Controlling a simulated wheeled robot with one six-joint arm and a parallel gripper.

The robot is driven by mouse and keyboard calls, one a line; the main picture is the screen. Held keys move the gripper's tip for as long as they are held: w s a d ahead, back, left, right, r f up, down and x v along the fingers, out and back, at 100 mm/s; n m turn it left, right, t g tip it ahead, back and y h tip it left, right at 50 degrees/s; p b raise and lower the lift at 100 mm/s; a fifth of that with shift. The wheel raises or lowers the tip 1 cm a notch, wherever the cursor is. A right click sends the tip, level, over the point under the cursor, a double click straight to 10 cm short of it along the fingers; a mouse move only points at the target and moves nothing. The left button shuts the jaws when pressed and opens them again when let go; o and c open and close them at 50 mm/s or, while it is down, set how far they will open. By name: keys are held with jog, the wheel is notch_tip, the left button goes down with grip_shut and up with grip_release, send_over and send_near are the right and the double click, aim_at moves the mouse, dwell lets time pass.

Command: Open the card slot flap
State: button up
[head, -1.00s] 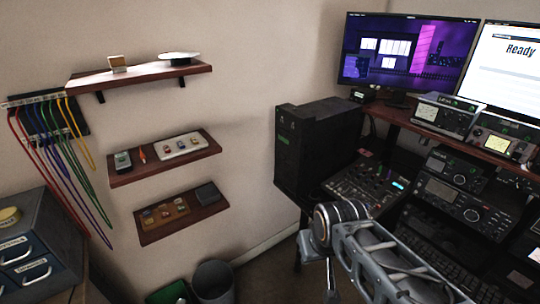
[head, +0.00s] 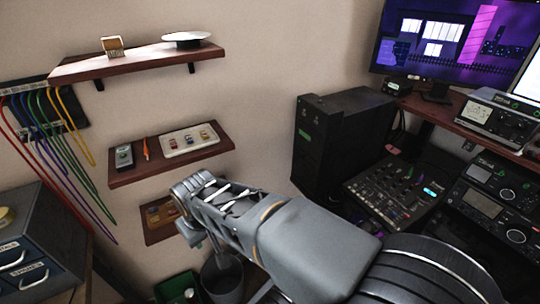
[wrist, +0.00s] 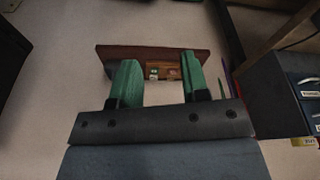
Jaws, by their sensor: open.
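I cannot make out a card slot flap in any view. The lowest wall shelf (head: 155,235) carries a wooden board with small coloured pieces (head: 160,211); my arm covers the shelf's right part in the head view. In the wrist view the shelf (wrist: 118,52) shows beyond my fingers, with small pieces (wrist: 154,72) between them. My gripper (wrist: 159,60) is open, its two green fingers wide apart with nothing between them. It appears still apart from the shelf. In the head view I cannot make out the fingers.
Above are a middle shelf (head: 122,179) with a white tray (head: 188,139) and a top shelf (head: 140,65). Coloured cables (head: 60,140) and a drawer cabinet (head: 40,235) stand left. A black tower (head: 340,140) and mixer (head: 400,190) are right; bins (head: 222,278) stand below.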

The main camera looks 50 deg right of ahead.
jog(key=w+d+f+n+g+h, duration=0.1)
jog(key=w+d+f+g+h, duration=0.15)
jog(key=d+f+g, duration=0.55)
jog(key=n+h, duration=1.4)
send_near(304, 157)
jog(key=shift+w+p+x, duration=0.15)
jog(key=shift+p+x, duration=0.4)
jog(key=shift+x, duration=1.5)
jog(key=shift+w+p+x, duration=0.2)
jog(key=shift+p+x, duration=0.3)
jog(key=shift+x, duration=1.55)
jog(key=shift+d+f, duration=0.1)
grip_shut()
